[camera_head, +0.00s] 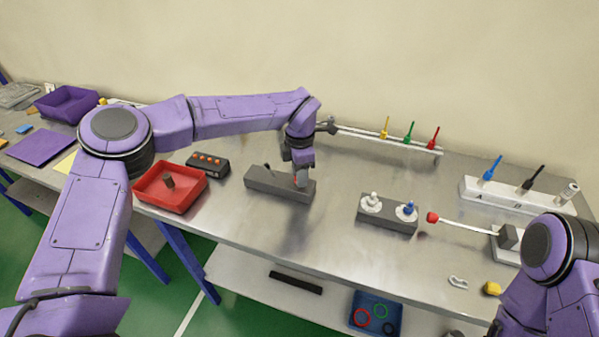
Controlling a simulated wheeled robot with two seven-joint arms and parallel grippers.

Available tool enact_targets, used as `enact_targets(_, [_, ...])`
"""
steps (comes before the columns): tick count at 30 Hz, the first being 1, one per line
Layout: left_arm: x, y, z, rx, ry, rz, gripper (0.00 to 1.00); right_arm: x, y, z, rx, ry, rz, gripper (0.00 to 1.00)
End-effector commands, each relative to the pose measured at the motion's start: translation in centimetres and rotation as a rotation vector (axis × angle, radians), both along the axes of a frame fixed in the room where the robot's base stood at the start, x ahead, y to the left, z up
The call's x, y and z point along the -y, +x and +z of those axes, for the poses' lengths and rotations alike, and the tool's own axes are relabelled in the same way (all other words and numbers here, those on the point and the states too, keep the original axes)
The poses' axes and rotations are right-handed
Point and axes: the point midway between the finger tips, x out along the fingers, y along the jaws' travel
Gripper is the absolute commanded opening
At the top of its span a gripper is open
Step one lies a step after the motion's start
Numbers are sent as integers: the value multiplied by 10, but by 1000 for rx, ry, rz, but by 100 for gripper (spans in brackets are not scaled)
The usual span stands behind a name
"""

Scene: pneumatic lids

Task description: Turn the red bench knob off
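A dark grey box (262,186) lies on the metal bench near the middle. A small black piece (267,168) stands on its left part. A small reddish piece (301,180), which seems to be the red knob, shows at its right part, mostly hidden by my gripper. My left gripper (299,175) reaches down from above onto that right end, with its fingers at the reddish piece. The fingers are too small and covered to tell if they are open or shut. My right arm shows at the lower right, but its gripper is out of view.
A red tray (146,192) and a black box with orange buttons (208,160) lie left. A grey box with white and blue knobs (388,224) and a red-ended lever (433,217) stand right. A rail with coloured pegs (365,133) runs behind.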

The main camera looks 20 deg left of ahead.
Motion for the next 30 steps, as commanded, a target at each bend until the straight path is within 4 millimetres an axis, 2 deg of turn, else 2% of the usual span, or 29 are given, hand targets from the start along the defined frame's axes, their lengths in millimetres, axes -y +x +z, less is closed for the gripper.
enact_targets(1, [0, 1, 2, 4, 0, 1, 52, 0, 0, 0, 0, 0, 0, 51])
enact_targets(2, [0, 1, 2, 3, -1, 1, 58, 0, 0, 0, 0, 0, 0, 51])
enact_targets(10, [0, 0, 1, 1, -1, 1, 58, 0, 0, 0, 0, 0, 0, 51])
enact_targets(13, [0, 1, 8, 3, -1, 1, 58, 0, 0, -4, 0, 0, 0, 51])
enact_targets(24, [0, 1, 90, 5, 0, 3, 58, 0, 0, -22, 0, 0, 0, 51])
enact_targets(30, [0, 0, 106, 2, -1, 2, 58, 0, 0, -23, 0, 0, 0, 51])
